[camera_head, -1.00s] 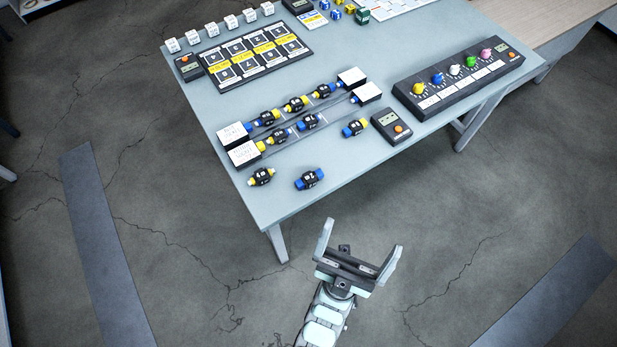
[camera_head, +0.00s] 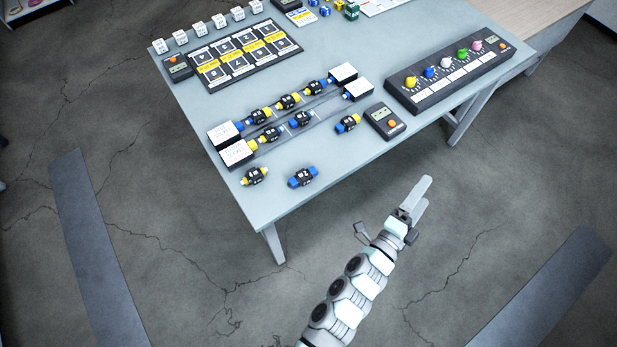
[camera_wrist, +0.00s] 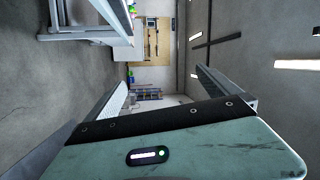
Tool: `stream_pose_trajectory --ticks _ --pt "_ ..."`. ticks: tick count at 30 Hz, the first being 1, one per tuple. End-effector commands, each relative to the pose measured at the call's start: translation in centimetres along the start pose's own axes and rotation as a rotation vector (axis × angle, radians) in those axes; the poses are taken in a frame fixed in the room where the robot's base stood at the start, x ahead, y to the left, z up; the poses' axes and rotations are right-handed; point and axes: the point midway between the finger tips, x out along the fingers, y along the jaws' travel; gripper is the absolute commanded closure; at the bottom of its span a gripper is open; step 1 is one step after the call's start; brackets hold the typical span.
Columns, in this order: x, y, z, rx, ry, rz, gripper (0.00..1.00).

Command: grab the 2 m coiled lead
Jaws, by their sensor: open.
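I cannot pick out a coiled lead in either view. In the head view, my gripper (camera_head: 421,195) is beyond the table's front edge, over bare floor, below the long control box. Its fingers are seen nearly edge-on, overlapping, with nothing held. In the wrist view, the gripper (camera_wrist: 165,82) is open, its two fingers apart and the gap empty. Beyond it, a distant wall board (camera_wrist: 156,41) holds items too small to name.
The grey table (camera_head: 330,195) holds small black connectors with coloured ends, such as the blue-ended one (camera_head: 303,177). A meter (camera_head: 385,121) and a control box with coloured knobs (camera_head: 447,77) lie toward the right. The floor in front is clear.

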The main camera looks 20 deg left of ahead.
Motion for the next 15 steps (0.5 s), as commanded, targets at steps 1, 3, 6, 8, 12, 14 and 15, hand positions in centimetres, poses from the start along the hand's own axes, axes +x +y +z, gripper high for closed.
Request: stream_pose_trajectory --ticks 1,3,6,8,12,14,15 --pt "0.6 1.7 0.8 0.108 -0.042 0.068 0.0" --pt "0.9 3.9 2.9 0.276 -0.115 0.175 0.0" --pt "0.6 6.0 6.4 0.514 -0.222 0.33 0.0" --pt "0.0 6.7 8.6 0.65 -0.287 0.426 0.0" --pt "-2.4 6.5 13.7 0.942 -0.442 0.649 0.0" --pt "-3.9 5.7 15.7 1.052 -0.511 0.749 0.0" --pt "-4.9 5.1 16.9 1.116 -0.555 0.818 0.0"
